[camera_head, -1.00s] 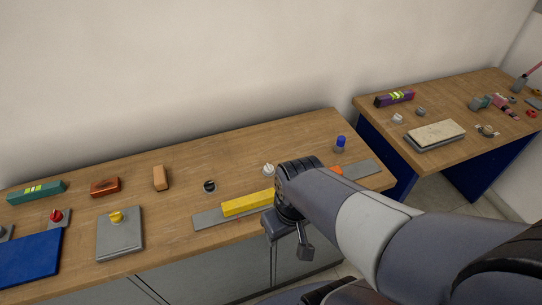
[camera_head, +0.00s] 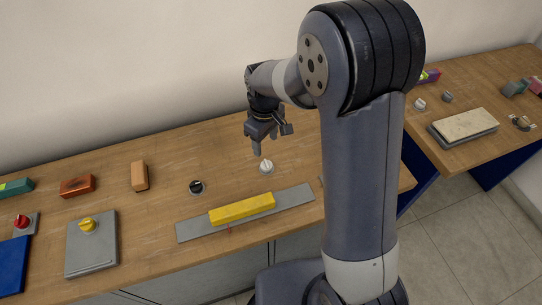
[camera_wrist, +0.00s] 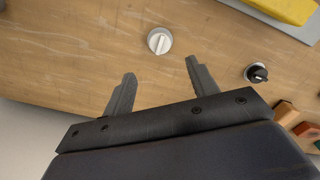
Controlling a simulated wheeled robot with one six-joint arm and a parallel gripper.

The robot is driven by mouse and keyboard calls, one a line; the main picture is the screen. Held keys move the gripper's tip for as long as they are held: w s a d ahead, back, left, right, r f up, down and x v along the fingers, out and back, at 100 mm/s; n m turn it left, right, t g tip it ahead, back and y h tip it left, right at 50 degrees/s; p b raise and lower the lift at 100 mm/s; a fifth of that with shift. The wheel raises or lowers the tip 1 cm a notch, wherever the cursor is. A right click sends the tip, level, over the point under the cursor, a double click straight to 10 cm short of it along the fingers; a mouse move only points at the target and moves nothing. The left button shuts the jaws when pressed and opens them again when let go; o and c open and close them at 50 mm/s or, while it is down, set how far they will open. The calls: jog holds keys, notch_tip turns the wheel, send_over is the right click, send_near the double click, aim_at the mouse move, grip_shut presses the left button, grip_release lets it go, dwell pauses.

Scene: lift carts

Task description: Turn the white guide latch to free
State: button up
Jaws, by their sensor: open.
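The white guide latch (camera_head: 266,166) is a small round knob on a grey base, standing on the wooden bench behind the grey rail. In the wrist view the white latch (camera_wrist: 159,41) lies ahead of the fingertips, between their lines, with a raised grip bar across its top. My gripper (camera_head: 257,148) is above the bench, just up and left of the latch in the head view. In the wrist view my gripper (camera_wrist: 161,68) has its two fingers wide apart with nothing between them. The fingers look apart from the latch.
A yellow block (camera_head: 242,209) lies on the grey rail (camera_head: 295,197) in front of the latch. A black knob (camera_head: 196,187) stands to the left, with an orange-brown block (camera_head: 139,176) beyond it. A yellow knob (camera_head: 88,225) sits on a grey plate. Bare wood surrounds the white latch.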

aim_at(266, 163)
notch_tip(266, 163, down, 10)
jog(key=shift+r+p, duration=0.15)
jog(key=shift+p, duration=0.6)
jog(key=c, duration=1)
